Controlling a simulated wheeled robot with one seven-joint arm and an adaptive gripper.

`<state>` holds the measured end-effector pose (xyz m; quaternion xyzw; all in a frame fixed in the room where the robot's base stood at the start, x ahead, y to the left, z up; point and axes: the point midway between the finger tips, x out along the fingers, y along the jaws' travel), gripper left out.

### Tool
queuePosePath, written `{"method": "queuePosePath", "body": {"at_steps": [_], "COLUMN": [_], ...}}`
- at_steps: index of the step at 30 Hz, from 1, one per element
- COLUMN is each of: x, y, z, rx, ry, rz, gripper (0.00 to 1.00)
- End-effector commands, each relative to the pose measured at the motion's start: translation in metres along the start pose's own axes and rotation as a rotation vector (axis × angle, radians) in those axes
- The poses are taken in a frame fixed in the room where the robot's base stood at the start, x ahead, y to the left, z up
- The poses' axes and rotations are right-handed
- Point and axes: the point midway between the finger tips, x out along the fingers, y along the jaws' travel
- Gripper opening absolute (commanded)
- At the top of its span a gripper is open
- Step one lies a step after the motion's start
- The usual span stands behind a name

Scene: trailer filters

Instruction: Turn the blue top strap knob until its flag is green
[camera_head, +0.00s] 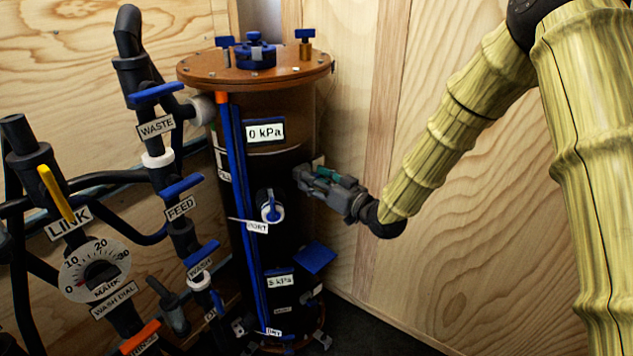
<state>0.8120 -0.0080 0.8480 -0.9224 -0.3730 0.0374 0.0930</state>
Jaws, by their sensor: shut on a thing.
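A tall dark cylindrical tank (265,185) stands upright with a brown round lid (200,70). My gripper (303,178) reaches in from the right and is shut at the tank's right side, at upper-middle height. The blue top strap knob appears to be between its fingers, but the fingers hide it and I see no blue there. A small teal-green patch (328,173) shows at the gripper; I cannot tell whether it is the flag or part of the gripper. A pale label edge (319,160) shows just above the fingers.
A blue square plate (315,257) juts from the tank below my gripper. A blue-and-white round port (270,206) is on the tank's front. Black pipes with blue handles (181,187) and a wash dial (96,270) crowd the left. A plywood wall (480,250) stands behind my arm.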

Motion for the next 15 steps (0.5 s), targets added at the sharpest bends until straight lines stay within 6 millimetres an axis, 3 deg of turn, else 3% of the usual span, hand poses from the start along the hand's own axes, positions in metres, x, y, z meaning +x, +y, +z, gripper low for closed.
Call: {"method": "queuePosePath", "body": {"at_steps": [15], "x": [-0.0006], "y": [0.0009], "z": [0.0009], "rx": [-0.284], "ry": [-0.001], "rz": [0.002], "gripper": [0.22]}}
